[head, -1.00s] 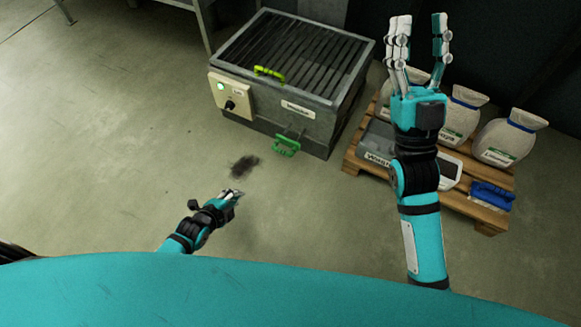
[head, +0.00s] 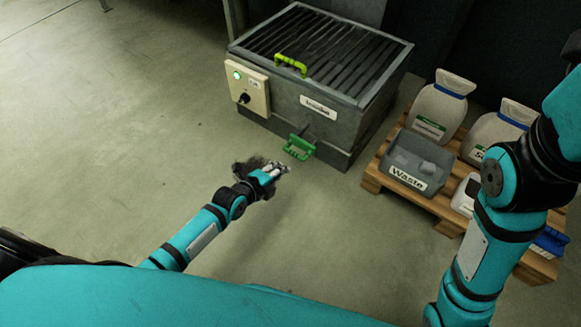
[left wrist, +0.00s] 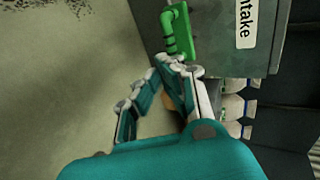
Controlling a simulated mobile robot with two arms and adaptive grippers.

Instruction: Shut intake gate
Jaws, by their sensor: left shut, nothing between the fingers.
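The intake machine (head: 345,128) is a grey metal box with a slatted top and an "Intake" label. A green handle (head: 299,147) stands out low on its front on a short dark rod; I take it to be the gate's handle. The handle also shows at the top of the left wrist view (left wrist: 179,32). My left gripper (head: 277,170) is shut and empty, just in front of and below the handle, apart from it. The gate plate itself is hidden. My right gripper is mostly cut off at the right edge, its fingertips out of view.
A yellow-green handle (head: 290,64) sits on the slatted top. A control box (head: 246,88) with a lit green lamp and black knob is on the machine's left. A pallet (head: 446,222) with a "Waste" bin (head: 412,165) and sacks (head: 440,107) stands right.

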